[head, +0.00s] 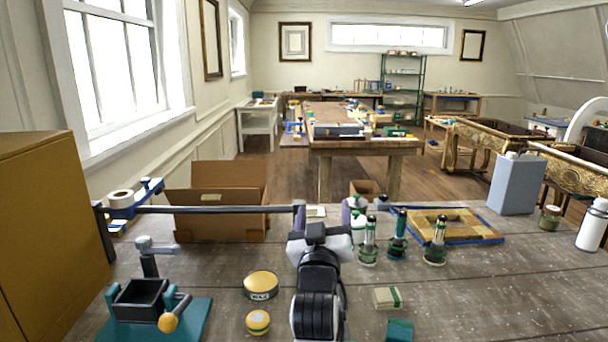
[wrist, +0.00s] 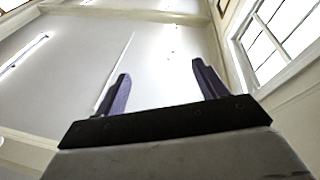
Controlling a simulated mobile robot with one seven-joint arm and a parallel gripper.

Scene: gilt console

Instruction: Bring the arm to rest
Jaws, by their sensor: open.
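My arm rises at the bottom middle of the head view, over the wooden workbench (head: 240,225). My gripper (head: 322,212) is beyond its dark wrist, with a purple finger showing on each side. In the wrist view my gripper (wrist: 160,78) has its two purple fingers wide apart with nothing between them. Behind them are only the pale ceiling, walls and a window, so it points upward. No object is held.
Three green-and-black bottles (head: 398,238) stand close right of my gripper. A cardboard box (head: 220,222) and grey bar are left. Yellow tins (head: 261,285), a teal-based vise (head: 150,305), a small packet (head: 387,298) and a blue-edged wooden panel (head: 475,228) lie around. The bench's right front is clear.

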